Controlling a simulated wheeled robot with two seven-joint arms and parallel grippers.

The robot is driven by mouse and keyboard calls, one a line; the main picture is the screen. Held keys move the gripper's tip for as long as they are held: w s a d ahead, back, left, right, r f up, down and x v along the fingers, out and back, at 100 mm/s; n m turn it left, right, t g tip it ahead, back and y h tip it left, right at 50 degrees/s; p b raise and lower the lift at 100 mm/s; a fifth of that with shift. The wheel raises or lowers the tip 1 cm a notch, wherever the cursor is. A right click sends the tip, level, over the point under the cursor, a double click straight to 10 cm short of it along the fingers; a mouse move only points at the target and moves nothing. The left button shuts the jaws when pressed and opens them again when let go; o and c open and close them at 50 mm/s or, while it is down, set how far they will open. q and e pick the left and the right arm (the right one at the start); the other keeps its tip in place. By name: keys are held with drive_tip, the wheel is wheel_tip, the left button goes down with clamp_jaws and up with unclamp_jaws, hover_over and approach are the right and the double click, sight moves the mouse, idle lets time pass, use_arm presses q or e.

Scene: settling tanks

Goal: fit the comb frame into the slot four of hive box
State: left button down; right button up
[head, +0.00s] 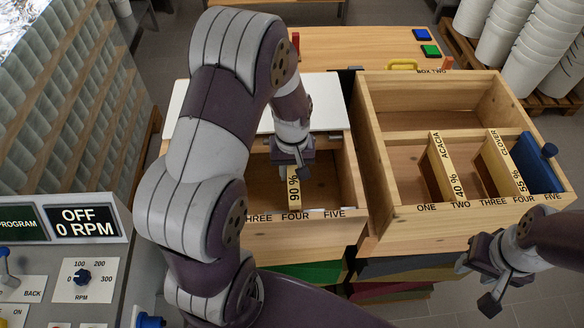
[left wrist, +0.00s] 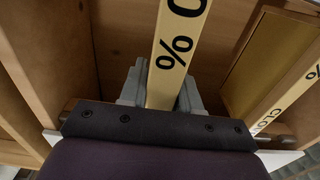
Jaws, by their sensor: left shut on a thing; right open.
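A comb frame with a pale top bar marked "90 %" (head: 294,190) is at the open part of the left hive box (head: 300,238), lined up with the label FOUR on the front wall. My left gripper (head: 292,165) is shut on its top bar. In the left wrist view the bar (left wrist: 174,65) runs between the two fingers (left wrist: 160,88). Whether the frame rests on the box ledges cannot be told. My right gripper (head: 477,285) is open and empty, in front of the right hive box.
The right hive box (head: 375,170), marked BOX TWO, holds frames marked ACACIA 40 % (head: 447,165) and CLOVER 55 % (head: 507,165), plus a blue panel (head: 537,165). Another labelled frame (left wrist: 285,105) stands beside the held one. A white cover (head: 325,102) lies over the left box's back.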

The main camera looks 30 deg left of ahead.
use_arm(q)
drive_tip(key=shift+f+b, duration=1.1)
drive_tip(key=shift+f, duration=0.6)
drive_tip(key=c, duration=0.7)
unclamp_jaws()
drive_tip(key=shift+r, duration=0.4)
wheel_tip(320, 180, up, 12)
drive_tip(key=shift+b, duration=0.9)
